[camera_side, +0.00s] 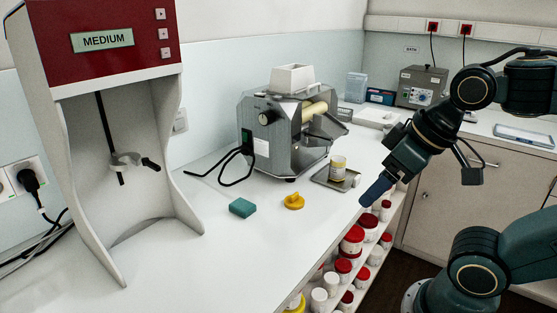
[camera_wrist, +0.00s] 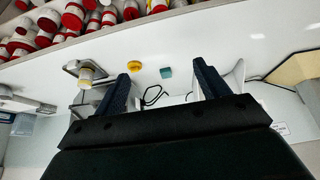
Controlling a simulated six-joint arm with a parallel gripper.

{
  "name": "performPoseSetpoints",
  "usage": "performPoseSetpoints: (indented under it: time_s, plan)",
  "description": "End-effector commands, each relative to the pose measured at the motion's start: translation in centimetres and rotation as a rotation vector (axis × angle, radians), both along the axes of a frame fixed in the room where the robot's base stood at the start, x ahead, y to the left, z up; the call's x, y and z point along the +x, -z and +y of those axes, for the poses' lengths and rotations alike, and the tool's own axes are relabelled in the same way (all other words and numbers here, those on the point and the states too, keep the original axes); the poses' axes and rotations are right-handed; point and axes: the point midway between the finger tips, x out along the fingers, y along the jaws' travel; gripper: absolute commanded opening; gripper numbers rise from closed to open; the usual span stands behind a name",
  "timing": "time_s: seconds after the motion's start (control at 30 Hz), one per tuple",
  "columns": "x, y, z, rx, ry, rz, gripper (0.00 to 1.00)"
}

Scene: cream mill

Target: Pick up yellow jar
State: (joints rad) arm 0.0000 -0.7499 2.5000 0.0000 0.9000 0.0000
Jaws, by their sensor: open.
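The steel mill (camera_side: 290,130) stands behind the tray. A yellow knobbed piece (camera_side: 293,201) and a teal sponge (camera_side: 242,208) lie on the counter. Several red-lidded jars (camera_side: 353,240) fill the shelves below the edge.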

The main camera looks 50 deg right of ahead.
Motion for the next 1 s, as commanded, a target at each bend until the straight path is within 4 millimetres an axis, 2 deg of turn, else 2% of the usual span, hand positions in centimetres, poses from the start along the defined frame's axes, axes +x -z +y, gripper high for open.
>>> performPoseSetpoints:
  time_s: [0.27,0.47,0.77,1.0]
  plan:
    - [0.1,0.0,0.0,0.003,0.008,0.001,0.74]
    - [1.2,-0.4,-0.4,0.047,0.098,0.009,0.74]
    - [5.7,-1.5,-2.4,0.232,0.463,0.032,0.74]
    - [10.0,-1.8,-5.8,0.42,0.823,0.048,0.74]
